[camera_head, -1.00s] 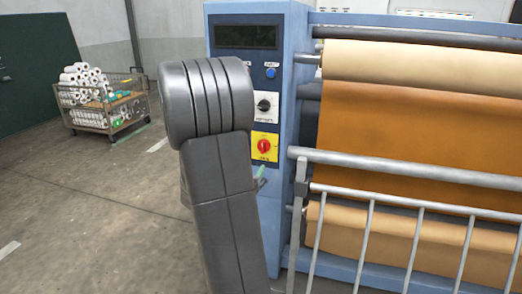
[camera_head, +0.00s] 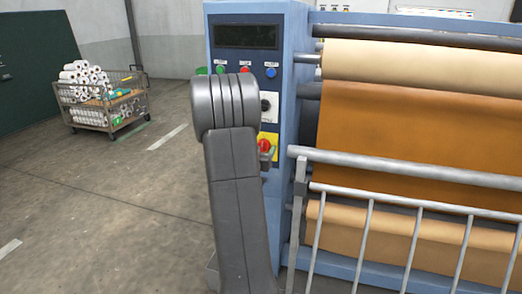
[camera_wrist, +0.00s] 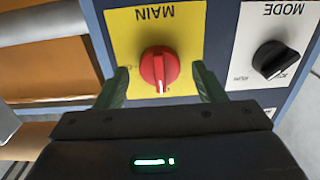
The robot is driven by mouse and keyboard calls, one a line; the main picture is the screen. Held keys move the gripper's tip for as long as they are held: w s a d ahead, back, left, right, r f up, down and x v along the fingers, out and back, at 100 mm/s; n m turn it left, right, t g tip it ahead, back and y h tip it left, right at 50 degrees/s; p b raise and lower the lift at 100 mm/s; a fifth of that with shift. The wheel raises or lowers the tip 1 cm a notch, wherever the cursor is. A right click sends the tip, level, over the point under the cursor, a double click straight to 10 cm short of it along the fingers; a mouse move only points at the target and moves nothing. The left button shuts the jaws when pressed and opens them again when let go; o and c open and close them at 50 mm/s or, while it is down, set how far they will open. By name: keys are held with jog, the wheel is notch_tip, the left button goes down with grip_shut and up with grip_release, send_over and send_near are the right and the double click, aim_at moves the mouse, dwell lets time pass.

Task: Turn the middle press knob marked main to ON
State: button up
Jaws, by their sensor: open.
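The red main knob (camera_wrist: 159,68) sits on a yellow plate (camera_wrist: 121,30) marked MAIN, seen upside down in the wrist view. A white mark on the knob points toward the bottom of that view. My gripper (camera_wrist: 162,80) is open, with one green-grey finger on each side of the knob and a gap to each. Whether the fingers reach the knob in depth I cannot tell. In the head view the red knob (camera_head: 264,146) shows partly behind my arm, on the blue press cabinet (camera_head: 282,190).
The black mode knob (camera_wrist: 272,61) on its white plate is beside the yellow one. A display (camera_head: 246,36) and coloured buttons are above. A metal guard rail (camera_head: 400,166) and brown rollers stand to the right. A cart (camera_head: 103,100) of rolls is far left.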

jog(key=c, duration=1)
jog(key=shift+o, duration=0.2)
jog(key=shift+b, duration=0.3)
jog(key=shift+f+m+b, duration=0.1)
jog(key=shift+m+b, duration=7.4)
jog(key=shift+m, duration=1.4)
